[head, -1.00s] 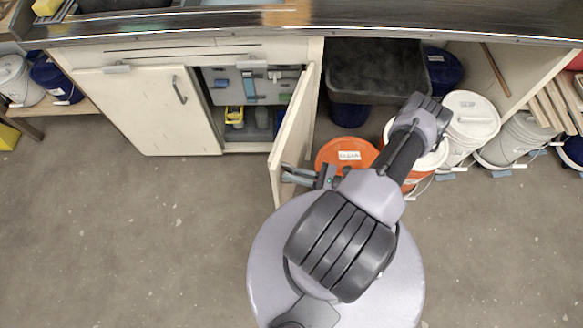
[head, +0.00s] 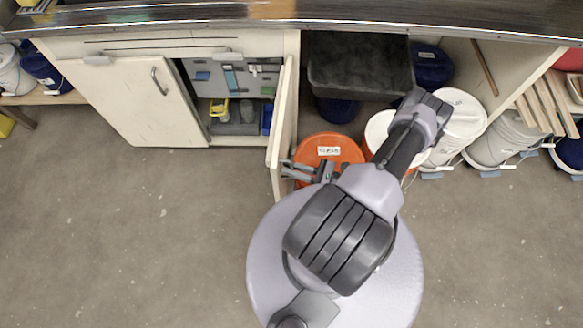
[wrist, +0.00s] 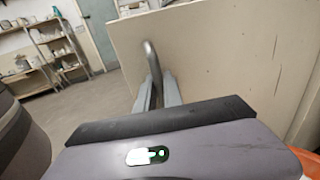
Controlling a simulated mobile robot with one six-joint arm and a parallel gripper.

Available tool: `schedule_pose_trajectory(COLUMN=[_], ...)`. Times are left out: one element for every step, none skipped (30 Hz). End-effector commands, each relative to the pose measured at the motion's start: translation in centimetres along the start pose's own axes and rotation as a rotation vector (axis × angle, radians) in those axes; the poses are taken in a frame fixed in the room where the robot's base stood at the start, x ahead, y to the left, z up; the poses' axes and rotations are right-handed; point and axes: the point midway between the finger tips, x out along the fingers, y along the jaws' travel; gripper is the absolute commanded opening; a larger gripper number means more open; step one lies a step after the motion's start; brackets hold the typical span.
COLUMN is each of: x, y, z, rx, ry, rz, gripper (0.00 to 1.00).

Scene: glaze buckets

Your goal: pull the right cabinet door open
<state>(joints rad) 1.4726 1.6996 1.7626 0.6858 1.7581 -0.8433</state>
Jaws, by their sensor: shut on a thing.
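The right cabinet door (head: 283,125) stands swung well out from the cabinet, seen nearly edge-on in the head view. In the wrist view its pale outer face (wrist: 225,60) fills the right side. Its curved metal handle (wrist: 151,58) runs down between my gripper's fingers. My gripper (head: 292,170) is at the door's outer end, on its right side, shut on the handle. The lower part of the handle is hidden by the fingers and my wrist. The cabinet interior shows a grey panel with tools (head: 228,77) and a yellow item (head: 218,108).
The left cabinet door (head: 135,100) has its own handle. An orange-lidded bucket (head: 328,149) stands close right of my gripper, with white buckets (head: 462,115) further right. A dark bin (head: 360,65) hangs under the counter (head: 420,18). The floor (head: 120,240) at left is clear.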

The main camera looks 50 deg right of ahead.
Motion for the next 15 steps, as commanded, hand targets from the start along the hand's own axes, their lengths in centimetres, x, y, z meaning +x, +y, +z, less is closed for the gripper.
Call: schedule_pose_trajectory(x=[0.02, 0.02, 0.01, 0.01, 0.01, 0.01, 0.01, 0.01, 0.01, 0.00, 0.00, 0.00, 0.00, 0.00, 0.00], y=[0.08, 0.08, 0.07, 0.06, 0.06, 0.05, 0.04, 0.03, 0.03, 0.02, 0.02, 0.01, 0.01, 0.01, 0.00], z=[-0.01, -0.01, -0.01, -0.01, -0.01, -0.01, -0.01, -0.01, 0.00, 0.00, 0.00, 0.00, 0.00, 0.00, 0.00], rx=[0.000, 0.000, 0.000, 0.000, 0.000, 0.000, 0.000, 0.000, 0.000, 0.000, 0.000, 0.000, 0.000, 0.000, 0.000], ry=[0.000, 0.000, 0.000, 0.000, 0.000, 0.000, 0.000, 0.000, 0.000, 0.000, 0.000, 0.000, 0.000, 0.000, 0.000], rz=[0.002, 0.002, 0.002, 0.002, 0.002, 0.001, 0.001, 0.001, 0.001, 0.001, 0.001, 0.001, 0.000, 0.000, 0.000], gripper=[0.00, 0.00, 0.20, 0.21, 0.21, 0.21, 0.21, 0.21, 0.21, 0.21, 0.21, 0.21, 0.21, 0.21, 0.21])
